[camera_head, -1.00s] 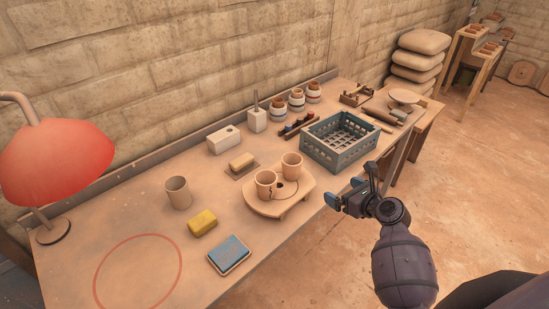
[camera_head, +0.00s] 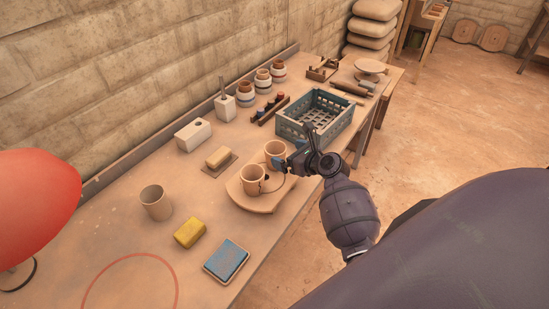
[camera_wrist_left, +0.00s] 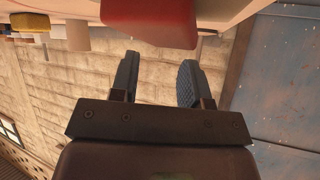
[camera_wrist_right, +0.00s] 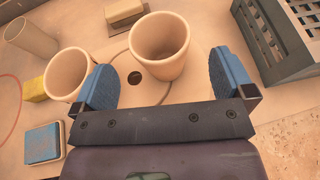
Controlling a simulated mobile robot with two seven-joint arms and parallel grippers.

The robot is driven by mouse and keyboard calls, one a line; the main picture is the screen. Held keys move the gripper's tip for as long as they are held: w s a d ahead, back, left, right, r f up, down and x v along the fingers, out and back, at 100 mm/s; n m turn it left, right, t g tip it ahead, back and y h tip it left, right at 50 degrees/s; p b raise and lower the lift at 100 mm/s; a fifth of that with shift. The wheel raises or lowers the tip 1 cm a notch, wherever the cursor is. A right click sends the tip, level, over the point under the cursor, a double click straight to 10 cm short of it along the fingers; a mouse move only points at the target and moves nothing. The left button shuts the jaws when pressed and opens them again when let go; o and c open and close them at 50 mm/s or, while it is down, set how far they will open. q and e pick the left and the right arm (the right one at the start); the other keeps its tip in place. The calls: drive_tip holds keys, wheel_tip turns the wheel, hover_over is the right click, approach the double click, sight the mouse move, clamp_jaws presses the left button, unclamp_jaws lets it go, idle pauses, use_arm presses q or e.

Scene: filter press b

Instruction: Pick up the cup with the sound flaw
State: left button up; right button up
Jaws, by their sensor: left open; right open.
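Two tan cups stand upright on a round wooden board (camera_head: 262,204). The front left cup (camera_head: 252,181) has a dark jagged line down its side in the head view; no such line is visible on the rear right cup (camera_head: 274,151). A third cup (camera_head: 156,204) stands alone on the bench. My right gripper (camera_head: 279,157) is open beside the board's cups. In the right wrist view, the rear right cup (camera_wrist_right: 160,45) lies ahead between its fingers, and the front left cup (camera_wrist_right: 68,74) is beside the left finger. My left gripper (camera_wrist_left: 157,77) is open and empty.
A blue-grey crate (camera_head: 293,131) stands behind my right gripper. A yellow sponge (camera_head: 190,232) and blue pad (camera_head: 226,260) lie in front of the board. A red lamp (camera_head: 38,205) stands at left, close ahead of my left gripper. A soap-like block (camera_head: 219,157) lies behind.

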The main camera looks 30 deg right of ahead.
sight(268, 146)
drive_tip(key=shift+r+b+x, duration=0.15)
drive_tip(key=shift+x, duration=1.4)
drive_tip(key=shift+r+b+x, duration=0.1)
drive_tip(key=shift+b+x, duration=0.05)
drive_tip(key=shift+x, duration=1.4)
drive_tip(key=shift+c, duration=0.3)
drive_tip(key=c, duration=0.8)
